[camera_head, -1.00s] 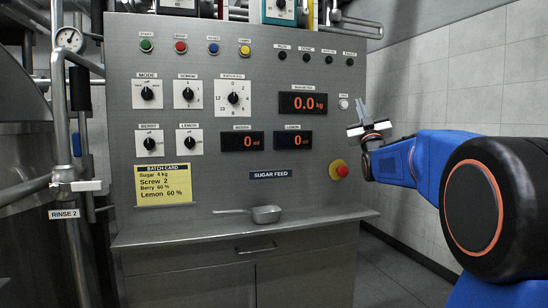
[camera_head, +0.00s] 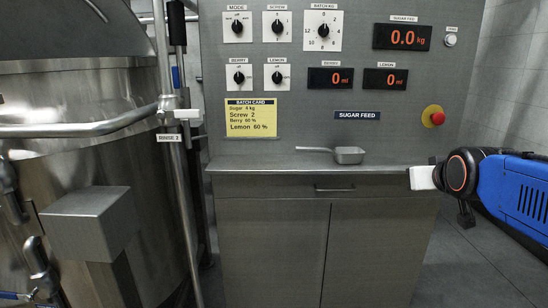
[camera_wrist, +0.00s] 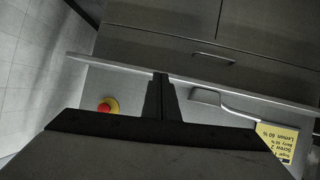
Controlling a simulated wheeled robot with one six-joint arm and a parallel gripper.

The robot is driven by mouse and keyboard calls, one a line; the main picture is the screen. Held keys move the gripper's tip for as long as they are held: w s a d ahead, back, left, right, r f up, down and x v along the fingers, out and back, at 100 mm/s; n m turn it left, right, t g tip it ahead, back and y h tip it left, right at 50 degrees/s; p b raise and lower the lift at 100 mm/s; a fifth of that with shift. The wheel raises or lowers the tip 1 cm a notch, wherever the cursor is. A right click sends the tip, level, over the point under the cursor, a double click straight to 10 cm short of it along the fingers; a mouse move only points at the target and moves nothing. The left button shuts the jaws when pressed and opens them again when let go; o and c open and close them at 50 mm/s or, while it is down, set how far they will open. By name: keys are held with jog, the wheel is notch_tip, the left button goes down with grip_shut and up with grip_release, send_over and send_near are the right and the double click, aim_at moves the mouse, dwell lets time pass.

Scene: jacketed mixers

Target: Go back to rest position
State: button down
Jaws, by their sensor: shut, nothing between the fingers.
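My gripper (camera_head: 424,178) is at the right in the head view, in front of the right end of the steel counter. Its fingers are hard to make out there. In the wrist view the dark fingers (camera_wrist: 160,80) are together, with nothing between them. The control panel (camera_head: 295,120) stands behind, with its mode, screw, batch, berry and lemon knobs and a yellow batch card (camera_head: 251,117). The sugar display (camera_head: 402,37) reads 0.0 kg. The berry and lemon displays read 0 ml.
A metal scoop (camera_head: 348,155) lies on the counter (camera_head: 250,164), apart from my gripper. A red emergency button (camera_head: 433,116) sits on the panel above my gripper. A steel vessel and pipes (camera_head: 75,130) fill the left. Grey floor shows at the lower right.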

jog(key=s+a+f+g+y, duration=0.1)
jog(key=s+a+f+g, duration=0.2)
jog(key=s+f, duration=0.6)
jog(key=s+a+f+g+y, duration=0.1)
jog(key=s+a+f+g, duration=0.3)
jog(key=s+f, duration=0.6)
jog(key=s, duration=0.4)
jog(key=shift+s+a+n, duration=0.2)
jog(key=shift+s+n, duration=0.1)
